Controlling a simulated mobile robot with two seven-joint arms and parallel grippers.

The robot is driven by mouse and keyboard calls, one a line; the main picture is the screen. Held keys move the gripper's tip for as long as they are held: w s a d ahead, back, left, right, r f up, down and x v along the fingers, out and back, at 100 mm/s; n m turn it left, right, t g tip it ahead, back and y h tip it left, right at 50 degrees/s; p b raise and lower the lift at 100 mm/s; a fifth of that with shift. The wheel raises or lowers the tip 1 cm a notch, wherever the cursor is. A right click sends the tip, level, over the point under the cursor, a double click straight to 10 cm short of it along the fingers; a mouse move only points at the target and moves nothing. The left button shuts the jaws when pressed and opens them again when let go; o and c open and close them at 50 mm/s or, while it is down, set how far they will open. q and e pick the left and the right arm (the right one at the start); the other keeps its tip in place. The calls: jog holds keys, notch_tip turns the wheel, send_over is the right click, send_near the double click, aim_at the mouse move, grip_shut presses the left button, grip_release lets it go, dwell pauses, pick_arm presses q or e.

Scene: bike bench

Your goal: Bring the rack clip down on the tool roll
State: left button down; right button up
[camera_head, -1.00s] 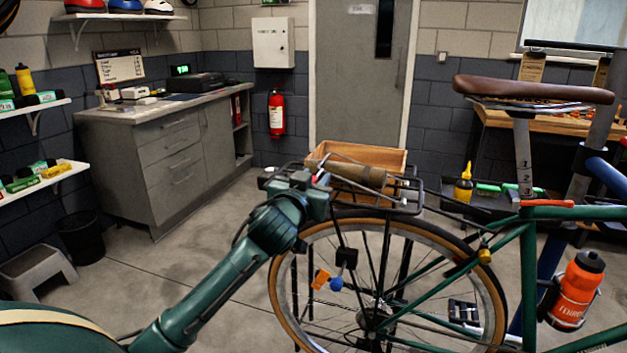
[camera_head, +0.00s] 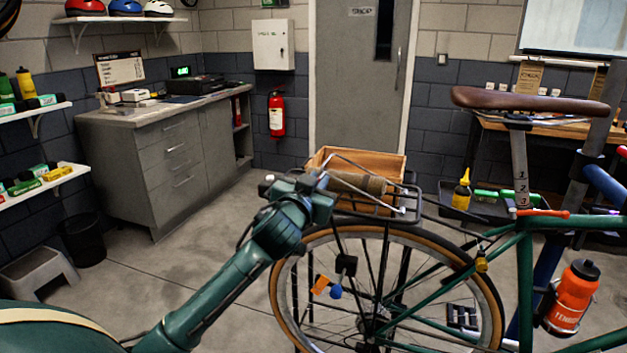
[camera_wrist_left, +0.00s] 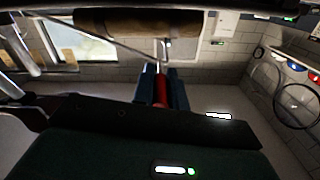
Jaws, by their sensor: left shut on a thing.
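The brown tool roll (camera_head: 360,183) lies on the black rear rack (camera_head: 405,205) of the green bicycle. It also shows across the top of the left wrist view (camera_wrist_left: 135,22). The thin metal rack clip (camera_head: 350,163) rises on bent wires from the rack and stands raised at the roll's left end. My left gripper (camera_head: 322,186) is at that end. In the left wrist view, its dark fingers (camera_wrist_left: 162,85) are shut on a red part, seemingly the clip's grip. The gripper hides the clip's held end in the head view. My right gripper is not in view.
A wooden crate (camera_head: 365,162) shows behind the rack. The saddle (camera_head: 530,101) and an orange bottle (camera_head: 572,298) are on the bicycle to the right. A grey cabinet (camera_head: 165,165) stands at the back left, with open floor before it.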

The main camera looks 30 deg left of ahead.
pick_arm(q)
jog(key=shift+w+d+r+m+p, duration=0.1)
jog(key=shift+d+r+m+p, duration=0.3)
jog(key=shift+r, duration=0.2)
jog(key=shift+d+r+m+p, duration=0.15)
jog(key=shift+r+m+p, duration=0.15)
jog(key=shift+r+p, duration=0.2)
jog(key=c, duration=1.4)
grip_release()
jog(key=b+v, duration=0.1)
jog(key=v, duration=1.2)
jog(key=shift+b, duration=0.4)
jog(key=shift+a, duration=0.1)
